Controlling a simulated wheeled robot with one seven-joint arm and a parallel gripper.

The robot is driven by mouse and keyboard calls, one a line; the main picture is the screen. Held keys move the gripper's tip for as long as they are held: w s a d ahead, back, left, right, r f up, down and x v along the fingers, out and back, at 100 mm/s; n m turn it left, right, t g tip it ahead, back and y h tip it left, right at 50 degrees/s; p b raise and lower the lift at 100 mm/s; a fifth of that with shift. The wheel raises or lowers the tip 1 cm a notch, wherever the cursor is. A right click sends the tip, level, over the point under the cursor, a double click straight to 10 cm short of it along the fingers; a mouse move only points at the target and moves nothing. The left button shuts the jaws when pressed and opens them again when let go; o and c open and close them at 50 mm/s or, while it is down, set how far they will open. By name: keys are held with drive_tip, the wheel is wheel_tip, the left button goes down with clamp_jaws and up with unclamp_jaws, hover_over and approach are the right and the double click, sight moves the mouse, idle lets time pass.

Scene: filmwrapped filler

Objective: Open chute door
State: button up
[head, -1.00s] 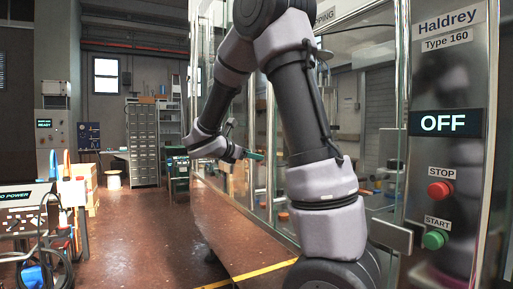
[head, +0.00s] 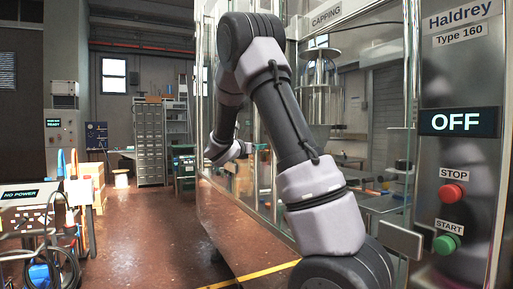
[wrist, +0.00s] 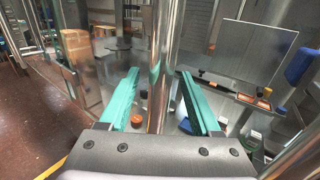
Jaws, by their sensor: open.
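My gripper (wrist: 158,76) is open in the wrist view, with its two teal fingers spread apart. A shiny vertical metal post (wrist: 164,45) shows in the gap between them; I cannot tell whether the fingers reach around it or stop short. Neither finger visibly presses on it. In the head view my gripper is largely hidden beside the machine's glass front. The glass-walled capping machine (head: 327,16) stands at the right. I cannot tell for certain which panel is the chute door.
The control panel (head: 462,75) reads OFF, with a red stop button (head: 453,194) and a green start button (head: 447,244). A cardboard box (wrist: 77,45) shows behind glass in the wrist view. Open brown floor (head: 150,235) lies left of the machine.

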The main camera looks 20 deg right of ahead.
drive_tip(key=shift+w+d, duration=0.1)
drive_tip(key=shift+d, duration=0.1)
clamp_jaws()
idle(1.4)
